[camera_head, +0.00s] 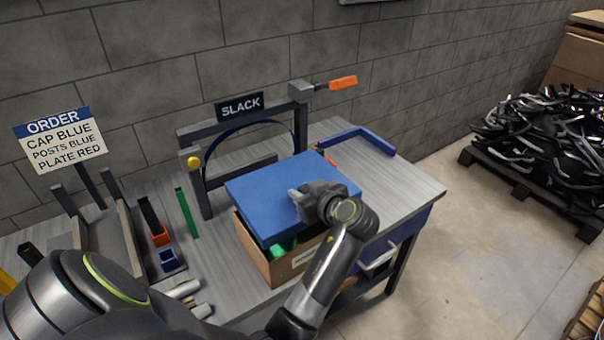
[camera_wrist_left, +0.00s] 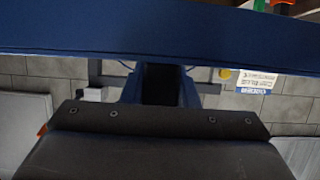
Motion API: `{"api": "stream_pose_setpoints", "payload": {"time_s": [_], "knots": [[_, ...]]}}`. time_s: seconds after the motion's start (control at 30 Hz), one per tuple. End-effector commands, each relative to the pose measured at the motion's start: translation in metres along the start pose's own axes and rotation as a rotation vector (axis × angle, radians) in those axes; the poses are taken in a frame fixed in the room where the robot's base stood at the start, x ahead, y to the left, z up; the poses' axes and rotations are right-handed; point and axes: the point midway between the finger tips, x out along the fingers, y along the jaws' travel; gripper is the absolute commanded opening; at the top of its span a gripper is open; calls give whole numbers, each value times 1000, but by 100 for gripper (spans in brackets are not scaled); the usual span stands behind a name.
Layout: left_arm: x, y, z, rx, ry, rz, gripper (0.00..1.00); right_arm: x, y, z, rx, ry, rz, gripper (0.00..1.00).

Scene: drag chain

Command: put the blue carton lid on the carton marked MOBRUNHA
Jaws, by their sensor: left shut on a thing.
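The blue carton lid (camera_head: 270,195) is above an open brown cardboard carton (camera_head: 262,262) on the bench. It covers most of the opening, and some green content (camera_head: 284,246) shows beneath its near edge. I cannot tell whether lid and carton touch. A pale label (camera_head: 306,256) is on the carton's near side; its text is unreadable. My left gripper (camera_head: 306,200) is at the lid's right near part, shut on it. In the left wrist view the lid (camera_wrist_left: 150,35) spans the top, with my left gripper (camera_wrist_left: 160,88) against it. My right gripper is not in view.
A grey frame with a SLACK sign (camera_head: 240,106) stands behind the lid. A blue angled rail (camera_head: 358,138) lies at the back right. An order sign (camera_head: 60,140), a green strip (camera_head: 187,213) and small holders are left. The bench's right end (camera_head: 400,185) is clear.

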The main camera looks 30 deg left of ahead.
Motion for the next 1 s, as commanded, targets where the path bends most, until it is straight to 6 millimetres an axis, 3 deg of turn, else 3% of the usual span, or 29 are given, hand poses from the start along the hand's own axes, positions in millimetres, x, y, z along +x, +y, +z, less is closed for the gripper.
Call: {"api": "stream_pose_setpoints", "payload": {"time_s": [0.1,0.6,1.0], "knots": [[0,-2,-5,-11,0,-26,3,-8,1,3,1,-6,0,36],[-1,-3,-2,-12,7,-30,3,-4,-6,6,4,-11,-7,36],[12,-3,27,-11,6,-30,3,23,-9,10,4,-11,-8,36]]}}
